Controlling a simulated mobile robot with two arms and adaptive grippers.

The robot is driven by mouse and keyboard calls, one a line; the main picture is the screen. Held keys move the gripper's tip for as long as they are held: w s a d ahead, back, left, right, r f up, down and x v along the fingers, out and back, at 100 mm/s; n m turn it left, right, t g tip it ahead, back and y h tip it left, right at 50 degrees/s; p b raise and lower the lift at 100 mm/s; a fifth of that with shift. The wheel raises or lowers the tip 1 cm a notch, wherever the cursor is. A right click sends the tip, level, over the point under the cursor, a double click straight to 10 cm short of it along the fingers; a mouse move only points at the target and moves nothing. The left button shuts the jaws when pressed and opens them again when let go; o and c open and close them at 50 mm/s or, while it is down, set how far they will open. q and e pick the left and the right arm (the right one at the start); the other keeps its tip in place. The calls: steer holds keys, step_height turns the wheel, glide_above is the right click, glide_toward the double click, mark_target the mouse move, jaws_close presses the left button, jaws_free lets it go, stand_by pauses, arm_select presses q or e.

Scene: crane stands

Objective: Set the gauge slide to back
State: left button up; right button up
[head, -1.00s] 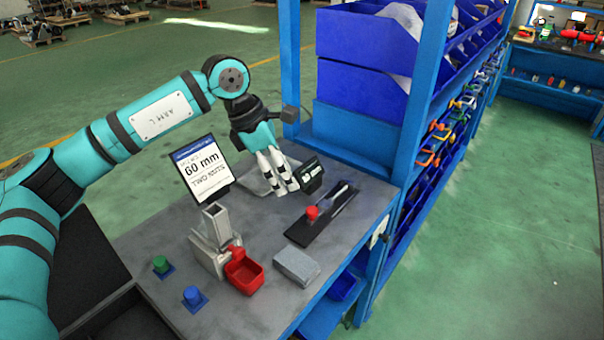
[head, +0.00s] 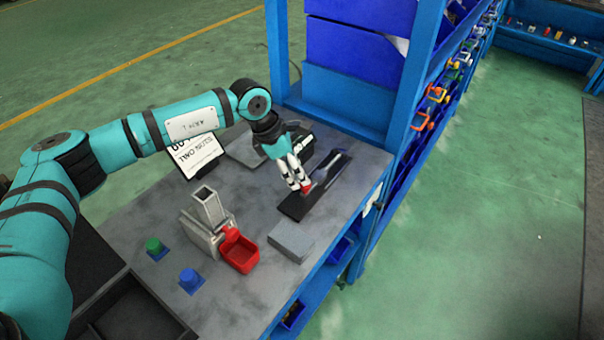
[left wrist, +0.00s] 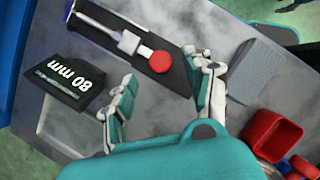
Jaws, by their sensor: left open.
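The gauge slide is a dark track (head: 330,178) with a red knob (head: 306,188) at its near end, lying on the grey bench top. In the left wrist view the red knob (left wrist: 160,61) sits on a pale rod on the black track (left wrist: 180,80). My left gripper (head: 298,186) points down at the knob end of the track, its fingers partly hiding the knob. In the left wrist view my left gripper (left wrist: 163,78) is open, with the knob between and slightly beyond its fingertips. A small black display (left wrist: 68,78) beside the track seems to read 80 mm. My right gripper is out of view.
A grey block (head: 291,241), a red bin (head: 240,252) and a grey upright holder (head: 207,212) stand nearer on the bench. Green (head: 154,246) and blue (head: 189,278) knobs are at the lower left. A blue rack post (head: 408,90) rises behind the track.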

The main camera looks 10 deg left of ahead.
arm_select(q)
steer(key=x, duration=0.2)
steer(key=shift+d+f, duration=0.15)
steer(key=shift+f, duration=0.15)
steer(key=shift+w+d+f+p, duration=0.2)
steer(key=shift+f+p, duration=0.1)
steer(key=shift+f, duration=0.4)
steer(key=shift+s, duration=0.1)
steer(key=shift+c, duration=1.7)
steer(key=c, duration=0.4)
jaws_close()
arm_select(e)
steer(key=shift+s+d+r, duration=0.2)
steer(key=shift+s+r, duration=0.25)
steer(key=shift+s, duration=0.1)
